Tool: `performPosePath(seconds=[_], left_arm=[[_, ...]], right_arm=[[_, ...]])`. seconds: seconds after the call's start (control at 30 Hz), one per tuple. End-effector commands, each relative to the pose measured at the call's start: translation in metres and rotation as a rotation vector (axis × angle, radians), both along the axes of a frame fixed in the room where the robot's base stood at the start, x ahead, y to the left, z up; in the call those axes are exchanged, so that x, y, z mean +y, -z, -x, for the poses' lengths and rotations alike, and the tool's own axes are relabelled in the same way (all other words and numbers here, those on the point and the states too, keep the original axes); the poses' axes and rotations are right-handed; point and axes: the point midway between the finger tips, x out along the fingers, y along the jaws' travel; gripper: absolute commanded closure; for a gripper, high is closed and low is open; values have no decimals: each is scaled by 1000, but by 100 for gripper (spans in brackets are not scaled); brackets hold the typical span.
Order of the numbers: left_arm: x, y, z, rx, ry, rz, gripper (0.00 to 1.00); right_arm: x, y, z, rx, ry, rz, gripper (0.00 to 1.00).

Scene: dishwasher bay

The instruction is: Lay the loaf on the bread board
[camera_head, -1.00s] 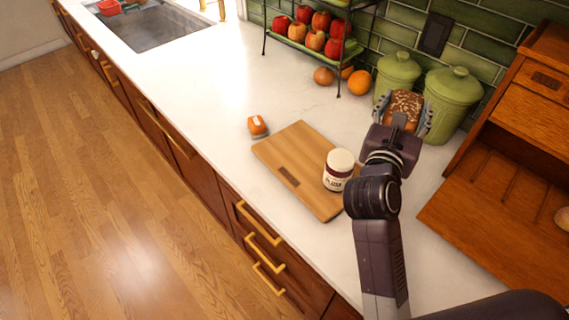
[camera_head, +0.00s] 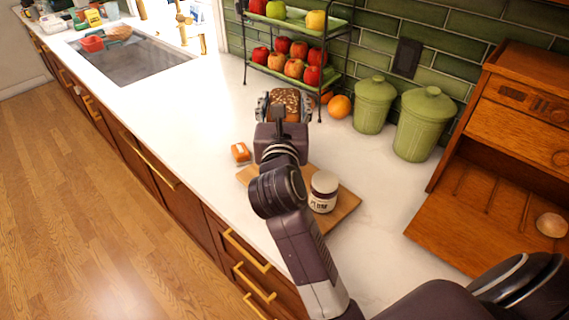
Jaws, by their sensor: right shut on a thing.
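The loaf (camera_head: 286,100) is brown with pale specks on top. My right gripper (camera_head: 284,106) is shut on it and holds it up, in the picture beyond the bread board and in front of the fruit rack. The wooden bread board (camera_head: 345,206) lies on the white counter, partly hidden behind my right arm. My left gripper is not in view.
A small orange-and-white item (camera_head: 241,152) lies left of the board. Green canisters (camera_head: 424,124), an orange (camera_head: 339,106) and a tiered fruit rack (camera_head: 290,62) stand along the wall. A wooden bread box (camera_head: 490,190) is at right.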

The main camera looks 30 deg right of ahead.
Motion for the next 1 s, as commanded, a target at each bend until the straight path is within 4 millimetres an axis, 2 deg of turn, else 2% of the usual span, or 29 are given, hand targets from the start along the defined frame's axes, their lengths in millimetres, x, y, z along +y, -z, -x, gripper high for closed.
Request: performPosePath(seconds=[0.03, 0.1, 0.33, 0.57, 0.8, 1.0], left_arm=[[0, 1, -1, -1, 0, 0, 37], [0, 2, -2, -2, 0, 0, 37], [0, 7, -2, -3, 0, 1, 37], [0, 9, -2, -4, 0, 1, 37], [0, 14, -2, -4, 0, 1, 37], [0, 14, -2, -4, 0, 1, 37]], right_arm=[[0, 17, 1, 7, -1, 5, 81], [0, 36, 1, 6, -1, 5, 81], [0, 91, 1, 2, 0, 3, 81], [0, 113, 0, -3, 0, 2, 81], [0, 147, 0, -1, 0, 3, 81], [0, 152, 0, -4, -1, 0, 81]])
